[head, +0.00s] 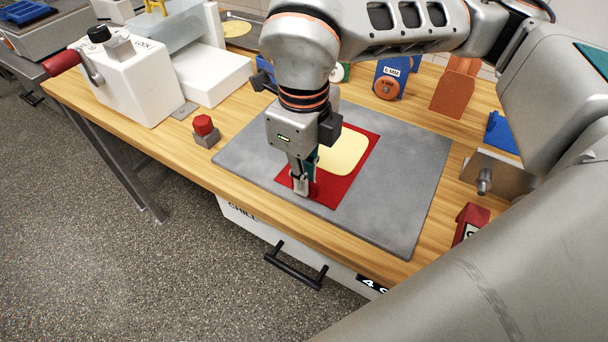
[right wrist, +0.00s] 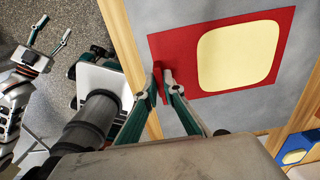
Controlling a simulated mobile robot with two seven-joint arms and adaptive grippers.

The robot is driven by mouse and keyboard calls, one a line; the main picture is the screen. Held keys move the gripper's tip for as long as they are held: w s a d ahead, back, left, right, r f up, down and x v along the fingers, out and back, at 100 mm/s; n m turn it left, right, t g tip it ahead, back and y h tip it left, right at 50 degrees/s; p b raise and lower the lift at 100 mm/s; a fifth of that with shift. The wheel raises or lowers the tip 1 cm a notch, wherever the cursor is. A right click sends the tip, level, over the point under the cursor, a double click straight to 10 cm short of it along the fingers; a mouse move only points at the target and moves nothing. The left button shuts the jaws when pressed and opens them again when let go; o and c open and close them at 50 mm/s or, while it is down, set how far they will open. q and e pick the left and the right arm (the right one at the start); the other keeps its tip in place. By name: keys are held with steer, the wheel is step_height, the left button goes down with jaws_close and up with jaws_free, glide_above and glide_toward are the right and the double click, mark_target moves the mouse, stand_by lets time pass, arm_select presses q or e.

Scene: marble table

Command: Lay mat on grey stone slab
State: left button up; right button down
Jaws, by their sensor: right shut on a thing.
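The red mat (head: 335,190) with a pale yellow rounded square lies over the middle of the grey stone slab (head: 410,180). In the right wrist view the mat (right wrist: 182,62) looks flat, with slab (right wrist: 195,14) showing around it. My right gripper (head: 303,187) points down at the mat's near left corner and is shut on its red edge. Its fingertips (right wrist: 162,72) hide the gripped bit. My left gripper (right wrist: 53,32) shows only in the right wrist view, off to the side above the floor, its fingers apart and empty.
A red button on a grey base (head: 204,130) stands left of the slab. A white machine (head: 130,85) is farther left. A blue holder (head: 391,78) and an orange block (head: 455,88) stand behind the slab. A red item (head: 470,220) is at right.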

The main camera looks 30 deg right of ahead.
steer(key=shift+f, duration=0.1)
steer(key=c, duration=2.2)
jaws_free()
steer(key=shift+o, duration=0.2)
steer(key=shift+r, duration=0.35)
step_height(320, 180, up, 12)
steer(key=p, duration=0.1)
steer(key=shift+f, duration=0.15)
